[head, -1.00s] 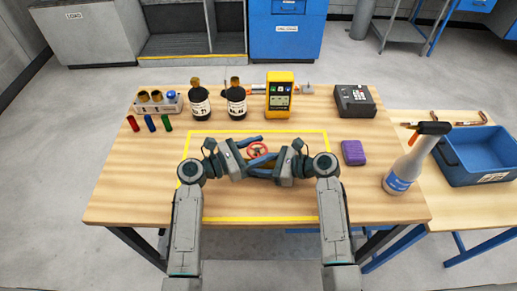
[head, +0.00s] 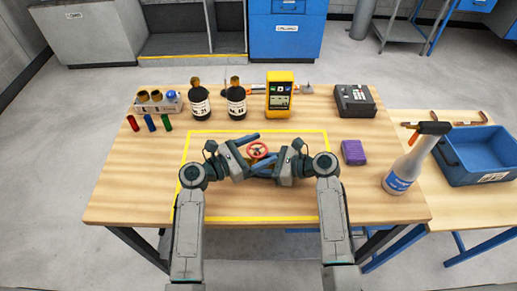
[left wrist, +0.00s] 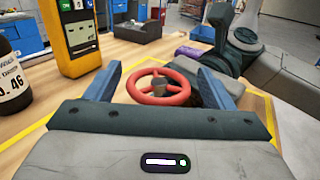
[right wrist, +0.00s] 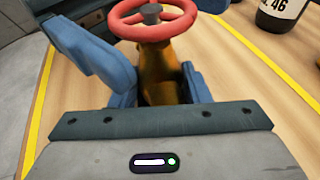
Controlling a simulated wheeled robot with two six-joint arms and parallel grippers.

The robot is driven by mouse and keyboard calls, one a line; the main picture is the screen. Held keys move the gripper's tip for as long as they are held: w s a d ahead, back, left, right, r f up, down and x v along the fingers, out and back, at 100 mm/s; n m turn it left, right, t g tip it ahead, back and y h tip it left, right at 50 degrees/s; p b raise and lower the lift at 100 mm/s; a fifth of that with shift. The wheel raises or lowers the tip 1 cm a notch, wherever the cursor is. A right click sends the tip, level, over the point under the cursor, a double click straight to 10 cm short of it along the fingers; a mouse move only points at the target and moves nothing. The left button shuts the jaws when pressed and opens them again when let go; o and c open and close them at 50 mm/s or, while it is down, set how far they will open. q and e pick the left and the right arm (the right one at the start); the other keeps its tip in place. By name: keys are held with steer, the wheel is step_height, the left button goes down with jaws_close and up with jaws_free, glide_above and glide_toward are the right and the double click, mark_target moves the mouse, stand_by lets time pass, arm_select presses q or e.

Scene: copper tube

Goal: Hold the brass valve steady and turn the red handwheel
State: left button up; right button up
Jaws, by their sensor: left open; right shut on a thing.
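The brass valve (right wrist: 160,75) stands upright inside the yellow outline, with the red handwheel (head: 258,150) on top. My right gripper (right wrist: 145,78) is shut on the brass valve body below the wheel, one blue finger on each side. My left gripper (left wrist: 160,80) is open, its blue fingers spread either side of the red handwheel, which also shows in the left wrist view (left wrist: 160,97). A gap shows between the wheel rim and the left fingers there. In the head view the grippers hide most of the valve body.
Behind are dark bottles (head: 199,103), a yellow meter (head: 280,95) and a grey device (head: 354,100). A purple block (head: 353,152) and a spray bottle (head: 405,168) stand right. A blue bin (head: 485,158) is on the side table. The front of the outlined area is clear.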

arm_select(q)
steer(key=shift+a, duration=0.1)
steer(key=v, duration=1.1)
steer(key=shift+s+a, duration=0.2)
steer(key=shift+a, duration=0.15)
steer(key=w+m+g, duration=0.1)
steer(key=w+m+g+h, duration=0.1)
steer(key=w+g, duration=0.1)
steer(key=shift+d+g, duration=0.15)
steer(key=shift+g, duration=0.15)
steer(key=m+g, duration=0.1)
steer(key=w+m+g+h, duration=0.1)
steer(key=shift+w+r+g, duration=0.2)
steer(key=shift+w+g, duration=0.1)
steer(key=shift+m+g, duration=0.3)
steer(key=shift+g, duration=0.1)
steer(key=d, duration=0.4)
steer(key=w+d, duration=0.1)
steer(key=d, duration=0.6)
steer(key=shift+w+d, duration=0.2)
steer(key=shift+d, duration=0.1)
